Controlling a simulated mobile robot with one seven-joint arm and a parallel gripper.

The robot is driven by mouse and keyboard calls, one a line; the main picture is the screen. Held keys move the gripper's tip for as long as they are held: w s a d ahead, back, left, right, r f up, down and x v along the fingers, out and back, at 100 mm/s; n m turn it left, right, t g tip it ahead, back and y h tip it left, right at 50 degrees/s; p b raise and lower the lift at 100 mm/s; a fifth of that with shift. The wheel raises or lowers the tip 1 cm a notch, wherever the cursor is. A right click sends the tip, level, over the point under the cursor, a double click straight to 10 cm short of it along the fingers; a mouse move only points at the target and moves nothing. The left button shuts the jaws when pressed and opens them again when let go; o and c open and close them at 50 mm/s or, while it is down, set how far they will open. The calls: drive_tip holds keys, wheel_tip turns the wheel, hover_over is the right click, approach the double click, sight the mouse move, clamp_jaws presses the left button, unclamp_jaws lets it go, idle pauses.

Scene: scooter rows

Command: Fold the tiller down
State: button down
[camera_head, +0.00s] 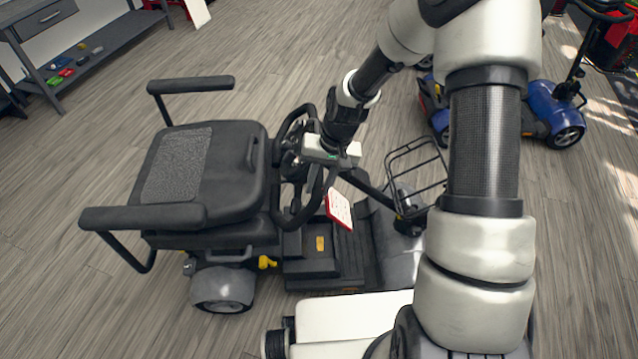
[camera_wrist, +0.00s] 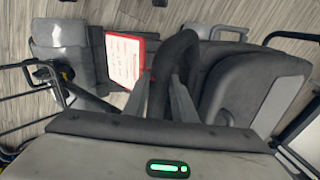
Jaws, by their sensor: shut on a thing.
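The grey scooter's black tiller (camera_head: 372,190) slants from its front end back toward the seat (camera_head: 225,165). Its looped black handlebar (camera_head: 296,218) is close to the seat's front edge. My gripper (camera_head: 325,178) reaches down over the handlebar and is shut on it. In the wrist view my gripper's fingers (camera_wrist: 172,92) close around the black loop (camera_wrist: 178,52), with the seat (camera_wrist: 255,85) to the right. A white card with a red edge (camera_head: 339,208) hangs by the tiller; it also shows in the wrist view (camera_wrist: 124,60). The exact finger contact is partly hidden.
A wire basket (camera_head: 415,172) is at the scooter's front. The armrests (camera_head: 190,85) stick out beside the seat. A blue scooter (camera_head: 553,108) stands behind my arm at the right. A grey bench (camera_head: 100,48) is at the upper left. Open wooden floor lies between.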

drive_tip(key=shift+d+r+p, duration=0.9)
drive_tip(key=shift+d+r, duration=0.15)
drive_tip(key=shift+d, duration=0.2)
drive_tip(key=c, duration=1.5)
unclamp_jaws()
drive_tip(key=shift+f, duration=0.1)
drive_tip(key=shift+o, duration=0.2)
drive_tip(key=p+v, duration=0.3)
drive_tip(key=v, duration=1.4)
drive_tip(key=shift+r, duration=0.25)
drive_tip(key=shift+a, duration=0.15)
